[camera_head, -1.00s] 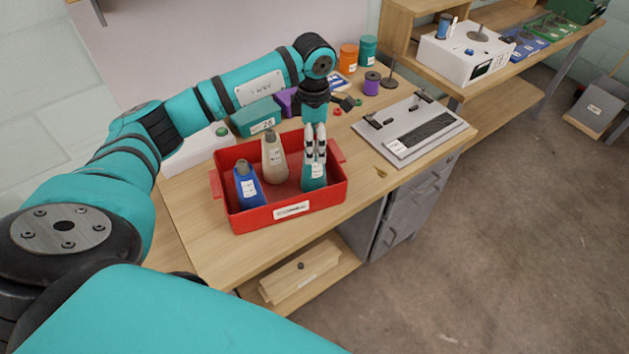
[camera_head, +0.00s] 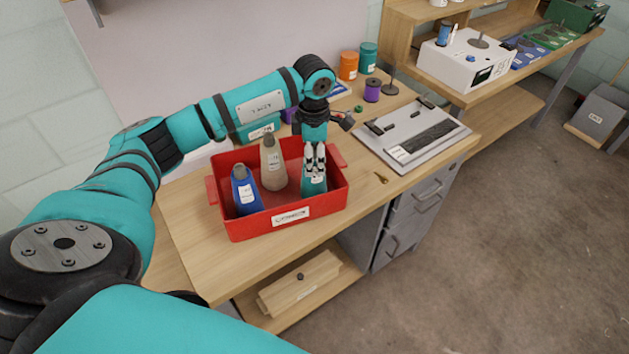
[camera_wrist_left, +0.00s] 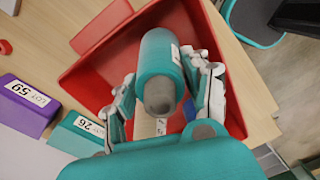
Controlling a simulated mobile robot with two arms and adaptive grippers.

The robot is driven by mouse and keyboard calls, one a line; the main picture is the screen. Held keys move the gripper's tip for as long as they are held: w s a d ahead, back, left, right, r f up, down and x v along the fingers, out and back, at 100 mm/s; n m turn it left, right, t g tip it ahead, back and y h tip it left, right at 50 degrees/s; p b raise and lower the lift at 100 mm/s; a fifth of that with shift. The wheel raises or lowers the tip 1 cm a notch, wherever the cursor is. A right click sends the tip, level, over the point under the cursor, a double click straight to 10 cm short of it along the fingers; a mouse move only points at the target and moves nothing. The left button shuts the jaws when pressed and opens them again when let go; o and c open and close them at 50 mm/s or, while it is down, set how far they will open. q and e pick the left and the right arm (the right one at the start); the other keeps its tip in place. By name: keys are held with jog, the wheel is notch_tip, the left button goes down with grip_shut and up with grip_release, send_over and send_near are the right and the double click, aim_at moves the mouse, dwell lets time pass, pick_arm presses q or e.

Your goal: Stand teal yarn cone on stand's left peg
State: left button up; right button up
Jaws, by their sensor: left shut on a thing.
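The teal yarn cone (camera_head: 313,186) stands at the right end of the red bin (camera_head: 262,226), with a white label on its side. My left gripper (camera_head: 316,160) reaches down over it and is shut on it. In the left wrist view the teal cone (camera_wrist_left: 160,55), with its grey tip, lies between the fingers of my left gripper (camera_wrist_left: 163,98). The cone looks still inside the bin; its base is hidden by the bin wall. I cannot tell for sure which piece is the stand. A dark upright rod on a round base (camera_head: 389,88) stands at the table's back. My right gripper is out of view.
A blue cone (camera_head: 245,192) and a beige cone (camera_head: 272,165) stand in the bin. A grey plate with a dark grid (camera_head: 415,138) lies to the right. Purple spool (camera_head: 372,90), orange tub (camera_head: 348,66) and teal tub (camera_head: 368,57) stand behind. A white machine (camera_head: 462,62) sits on the right bench.

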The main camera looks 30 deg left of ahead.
pick_arm(q)
jog(key=shift+c, duration=0.5)
jog(key=shift+r+p, duration=0.35)
jog(key=shift+r, duration=0.2)
notch_tip(320, 180, up, 10)
jog(key=p, duration=0.6)
